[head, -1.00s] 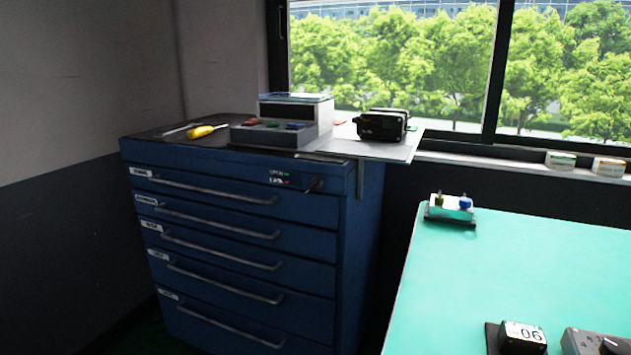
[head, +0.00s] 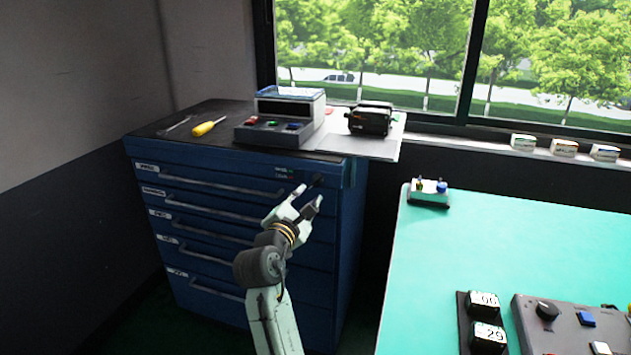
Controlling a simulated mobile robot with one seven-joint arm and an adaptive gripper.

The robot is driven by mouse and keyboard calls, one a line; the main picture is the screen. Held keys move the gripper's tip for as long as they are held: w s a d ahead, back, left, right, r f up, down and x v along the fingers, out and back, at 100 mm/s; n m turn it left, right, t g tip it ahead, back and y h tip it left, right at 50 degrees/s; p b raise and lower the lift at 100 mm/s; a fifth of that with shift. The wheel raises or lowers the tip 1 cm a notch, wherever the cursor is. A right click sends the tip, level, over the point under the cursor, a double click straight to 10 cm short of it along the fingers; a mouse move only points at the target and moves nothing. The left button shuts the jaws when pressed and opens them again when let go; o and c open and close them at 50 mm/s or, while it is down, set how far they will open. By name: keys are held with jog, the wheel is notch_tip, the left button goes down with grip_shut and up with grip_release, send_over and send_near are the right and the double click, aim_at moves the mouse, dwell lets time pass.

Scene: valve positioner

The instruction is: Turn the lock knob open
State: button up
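The lock knob (head: 318,180) is a small dark knob at the top right of the blue cabinet's (head: 345,235) front. A small label with a green mark and a red mark (head: 285,171) sits to its left; its words are too blurred to read now. My gripper (head: 312,192) is in front of the cabinet just below the knob, its two pale fingers apart and pointing up toward it. It looks empty. I cannot tell whether a fingertip touches the knob.
A yellow screwdriver (head: 208,126), a grey device with coloured buttons (head: 290,110) and a black positioner (head: 370,119) are on the cabinet top. Drawer handles (head: 205,176) stick out in front. The green table (head: 480,240) at right holds a control box (head: 575,325).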

aim_at(314, 185)
jog(key=p+x, duration=0.1)
jog(key=x, duration=0.6)
jog(key=shift+w, duration=0.25)
jog(key=shift+c, duration=0.2)
grip_shut()
